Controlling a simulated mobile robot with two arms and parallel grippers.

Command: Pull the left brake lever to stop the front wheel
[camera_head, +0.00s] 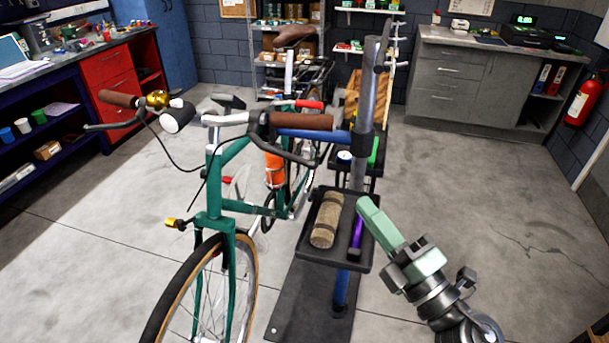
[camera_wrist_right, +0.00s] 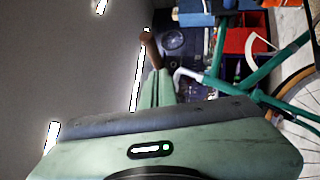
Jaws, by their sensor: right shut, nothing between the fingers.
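The green bike (camera_head: 230,180) stands facing me, with its front wheel (camera_head: 200,295) at the lower left. The handlebar has a brown grip (camera_head: 300,121) on the picture's right, with a dark curved brake lever (camera_head: 287,151) below it. Another brown grip (camera_head: 118,99) and dark lever (camera_head: 115,126) are at the left end. My right gripper (camera_head: 367,206) is shut and empty. In the head view it appears below and right of the right-hand lever, apart from it. Its green fingers also show in the wrist view (camera_wrist_right: 156,88), near a brown grip (camera_wrist_right: 150,48). My left gripper is out of view.
Open floor (camera_head: 480,200) lies to the right. Benches and shelves line the walls.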

